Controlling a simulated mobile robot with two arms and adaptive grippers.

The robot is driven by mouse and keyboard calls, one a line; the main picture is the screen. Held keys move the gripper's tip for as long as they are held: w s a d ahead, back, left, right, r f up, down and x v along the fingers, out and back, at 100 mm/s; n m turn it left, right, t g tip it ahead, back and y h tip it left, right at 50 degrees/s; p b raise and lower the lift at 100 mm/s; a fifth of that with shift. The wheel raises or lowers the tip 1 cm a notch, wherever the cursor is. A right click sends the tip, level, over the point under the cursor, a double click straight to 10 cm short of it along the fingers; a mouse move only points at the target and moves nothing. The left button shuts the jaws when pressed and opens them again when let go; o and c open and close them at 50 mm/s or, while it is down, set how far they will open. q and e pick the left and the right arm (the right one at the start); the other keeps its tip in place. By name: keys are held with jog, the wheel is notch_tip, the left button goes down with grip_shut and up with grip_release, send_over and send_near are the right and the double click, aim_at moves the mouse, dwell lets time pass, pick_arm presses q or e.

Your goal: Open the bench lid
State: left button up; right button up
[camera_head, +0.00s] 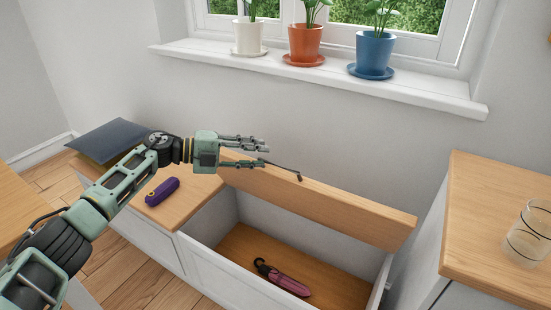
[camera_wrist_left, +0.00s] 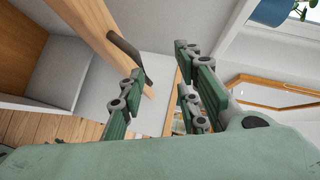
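The wooden bench lid (camera_head: 345,207) stands raised at the back of the open bench compartment (camera_head: 238,245), close to the wall. A dark handle (camera_head: 285,170) sits on its upper edge. My left gripper (camera_head: 266,152) is beside the lid's left part, its fingers extended and spread, with the handle near the lower finger. In the left wrist view, the lid (camera_wrist_left: 88,22) and handle (camera_wrist_left: 128,50) lie left of the open fingers (camera_wrist_left: 155,85). Nothing shows between the fingers. I cannot tell whether a finger touches the handle. My right gripper is not in view.
A folded umbrella (camera_head: 282,279) lies inside the compartment. A purple case (camera_head: 162,191) lies on the closed bench top at left. Three potted plants, including a red pot (camera_head: 305,43), stand on the windowsill. A glass (camera_head: 528,233) stands on the right cabinet (camera_head: 490,205).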

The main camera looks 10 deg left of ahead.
pick_arm(q)
jog(key=v, duration=0.3)
jog(key=shift+s+a, duration=0.25)
jog(key=shift+a, duration=0.05)
jog(key=shift+d+f, duration=0.1)
